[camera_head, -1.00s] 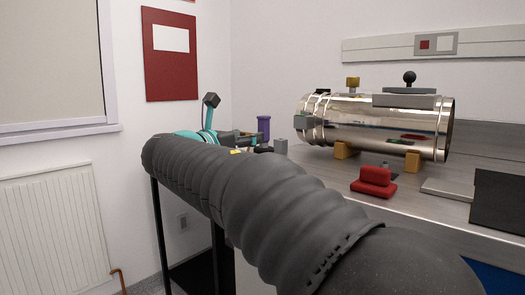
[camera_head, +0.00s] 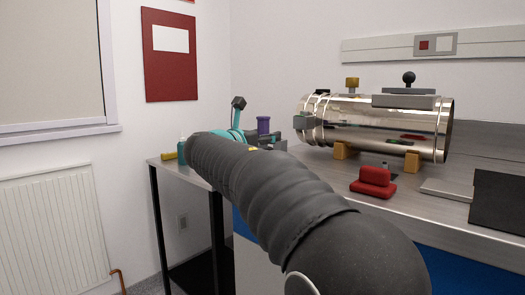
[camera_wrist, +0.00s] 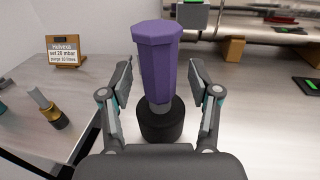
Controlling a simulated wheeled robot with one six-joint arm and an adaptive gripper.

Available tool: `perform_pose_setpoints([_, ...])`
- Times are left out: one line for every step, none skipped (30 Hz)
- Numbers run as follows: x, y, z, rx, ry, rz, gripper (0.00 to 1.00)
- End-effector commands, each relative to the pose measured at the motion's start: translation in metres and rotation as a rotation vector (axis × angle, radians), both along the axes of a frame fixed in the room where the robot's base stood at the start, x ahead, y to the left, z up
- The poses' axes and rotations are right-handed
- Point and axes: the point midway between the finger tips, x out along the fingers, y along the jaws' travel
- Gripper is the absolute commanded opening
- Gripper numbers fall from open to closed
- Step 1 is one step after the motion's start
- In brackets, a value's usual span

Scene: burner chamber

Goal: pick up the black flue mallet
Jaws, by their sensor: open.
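The black flue mallet (camera_wrist: 158,119) stands upright on its black round head in the wrist view, with its purple faceted handle (camera_wrist: 157,60) pointing up. My gripper (camera_wrist: 160,75) is open, with one finger on each side of the mallet and gaps visible between fingers and handle. The handle's purple top (camera_head: 263,123) also shows in the head view, behind my arm. The mallet's lower part is hidden there by my arm, and the gripper is mostly hidden too.
A shiny metal cylinder (camera_head: 375,125) rests on yellow blocks at the right, with a red block (camera_head: 373,182) in front.

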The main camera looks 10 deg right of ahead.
Motion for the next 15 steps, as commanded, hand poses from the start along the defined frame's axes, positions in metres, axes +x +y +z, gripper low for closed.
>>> perform_pose_setpoints([-0.0001, 0.0003, -0.0001, 0.0, 0.0, 0.0, 0.62])
perform_pose_setpoints([-0.0002, 0.0004, -0.0001, 0.0, 0.0, 0.0, 0.62])
perform_pose_setpoints([-0.0002, 0.0004, -0.0001, 0.0, 0.0, 0.0, 0.6])
perform_pose_setpoints([-0.0002, 0.0004, -0.0001, 0.0, 0.0, 0.0, 0.52])
perform_pose_setpoints([-0.0003, 0.0003, -0.0001, 0.0, 0.0, 0.0, 0.45])
perform_pose_setpoints([-0.0004, 0.0004, -0.0002, 0.0, 0.0, 0.0, 0.35])
perform_pose_setpoints([-0.0004, 0.0004, -0.0002, 0.0, 0.0, 0.0, 0.27])
perform_pose_setpoints([-0.0004, 0.0004, -0.0002, 0.0, 0.0, 0.0, 0.2])
perform_pose_setpoints([-0.0004, 0.0004, -0.0002, 0.0, 0.0, 0.0, 0.1])
perform_pose_setpoints([-0.0004, 0.0004, -0.0002, 0.0, 0.0, 0.0, 0.02])
perform_pose_setpoints([-0.0004, 0.0004, -0.0003, 0.0, 0.0, 0.0, 0.0])
perform_pose_setpoints([-0.0004, 0.0003, -0.0003, 0.0, 0.0, 0.0, 0.0])
perform_pose_setpoints([-0.0004, 0.0003, -0.0003, 0.001, 0.001, 0.0, 0.0])
perform_pose_setpoints([-0.0004, 0.0003, -0.0003, 0.001, 0.001, -0.001, 0.0])
perform_pose_setpoints([-0.0004, 0.0003, -0.0004, 0.001, 0.001, -0.001, 0.0])
